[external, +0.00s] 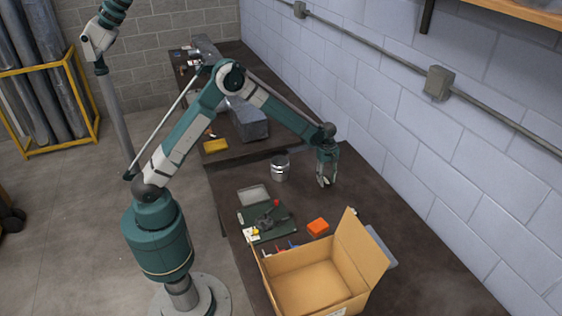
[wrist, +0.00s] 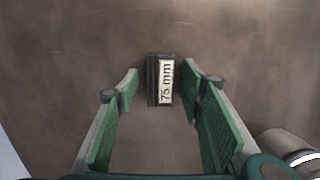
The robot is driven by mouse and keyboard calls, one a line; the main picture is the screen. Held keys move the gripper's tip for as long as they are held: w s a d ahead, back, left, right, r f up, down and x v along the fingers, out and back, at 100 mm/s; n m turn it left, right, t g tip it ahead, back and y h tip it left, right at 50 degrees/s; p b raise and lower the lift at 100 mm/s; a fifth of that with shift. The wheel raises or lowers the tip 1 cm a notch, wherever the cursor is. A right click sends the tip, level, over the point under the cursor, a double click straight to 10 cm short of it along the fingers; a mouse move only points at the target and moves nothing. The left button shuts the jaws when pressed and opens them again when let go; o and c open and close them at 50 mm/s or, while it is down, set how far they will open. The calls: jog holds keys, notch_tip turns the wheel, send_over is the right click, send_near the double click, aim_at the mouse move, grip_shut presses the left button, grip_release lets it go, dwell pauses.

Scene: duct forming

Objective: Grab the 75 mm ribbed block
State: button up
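The ribbed block (wrist: 152,80) is small and dark, with a white label reading "75 mm" along its right side. In the wrist view it lies on the brown table, just ahead of and between my gripper's fingertips. My gripper (wrist: 160,84) is open, its green-padded fingers spread on either side with a gap to the block. In the external view my gripper (external: 326,182) points down over the table near the wall. The block cannot be made out there.
A metal canister (external: 280,168) stands left of my gripper and shows at lower right in the wrist view (wrist: 288,152). An orange block (external: 318,227), a green tool tray (external: 254,222) and an open cardboard box (external: 308,288) are nearer. Bare table (external: 395,235) lies to the right.

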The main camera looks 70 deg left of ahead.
aim_at(327, 180)
jog(key=shift+c, duration=0.2)
jog(key=c, duration=1.2)
jog(key=shift+r, duration=0.1)
jog(key=shift+r, duration=4.95)
